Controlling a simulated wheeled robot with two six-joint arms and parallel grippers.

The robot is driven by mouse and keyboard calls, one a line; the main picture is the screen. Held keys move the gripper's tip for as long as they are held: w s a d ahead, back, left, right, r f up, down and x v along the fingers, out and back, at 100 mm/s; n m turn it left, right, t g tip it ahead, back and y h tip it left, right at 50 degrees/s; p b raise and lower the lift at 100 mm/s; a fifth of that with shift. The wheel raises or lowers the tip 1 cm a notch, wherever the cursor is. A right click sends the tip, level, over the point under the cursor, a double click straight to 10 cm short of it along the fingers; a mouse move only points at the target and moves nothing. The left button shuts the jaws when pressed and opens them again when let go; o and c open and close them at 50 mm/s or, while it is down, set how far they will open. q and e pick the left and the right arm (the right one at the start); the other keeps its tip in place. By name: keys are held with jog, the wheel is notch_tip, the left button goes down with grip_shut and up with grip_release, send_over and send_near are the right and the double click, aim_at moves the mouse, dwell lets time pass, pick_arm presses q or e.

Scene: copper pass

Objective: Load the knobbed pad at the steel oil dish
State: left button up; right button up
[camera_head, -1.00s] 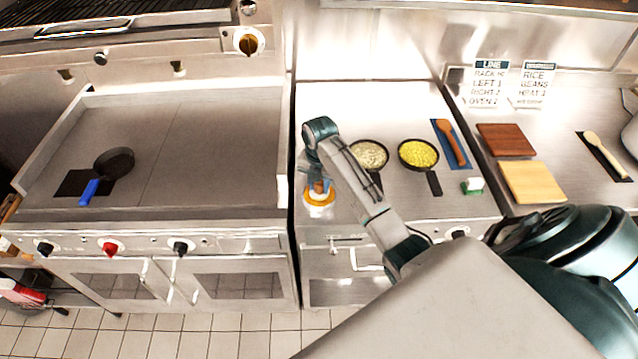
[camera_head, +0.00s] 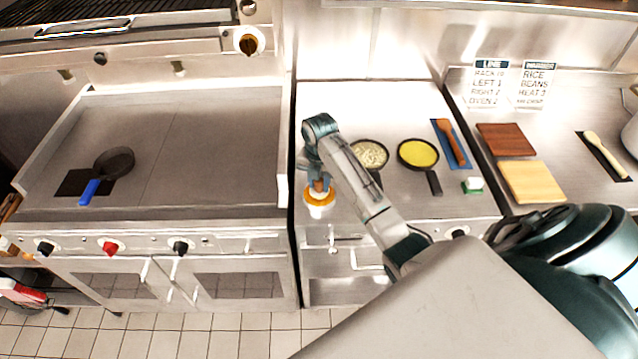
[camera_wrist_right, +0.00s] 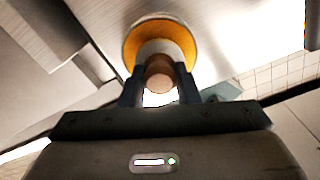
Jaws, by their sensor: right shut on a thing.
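The knobbed pad has a brown wooden knob (camera_wrist_right: 159,76) and a pale round body (camera_wrist_right: 158,49). My right gripper (camera_head: 319,182) is shut on the knob, one finger on each side, and points down; it also shows in the wrist view (camera_wrist_right: 158,88). The steel oil dish (camera_head: 319,209), with orange-yellow oil in it, is directly below on the steel counter near its left front edge. In the wrist view the oil (camera_wrist_right: 180,38) shows around the pad's body. I cannot tell how deep the pad sits in the oil. My left gripper is not in view.
Two pans, one with pale grains (camera_head: 370,152) and one with yellow contents (camera_head: 418,154), stand right of my right forearm. A wooden spatula (camera_head: 449,140), a green-and-white block (camera_head: 473,185) and two boards (camera_head: 532,182) lie further right. The griddle (camera_head: 210,150) at left holds a blue-handled pan (camera_head: 115,162).

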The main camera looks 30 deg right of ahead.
jog(key=shift+r, duration=3.05)
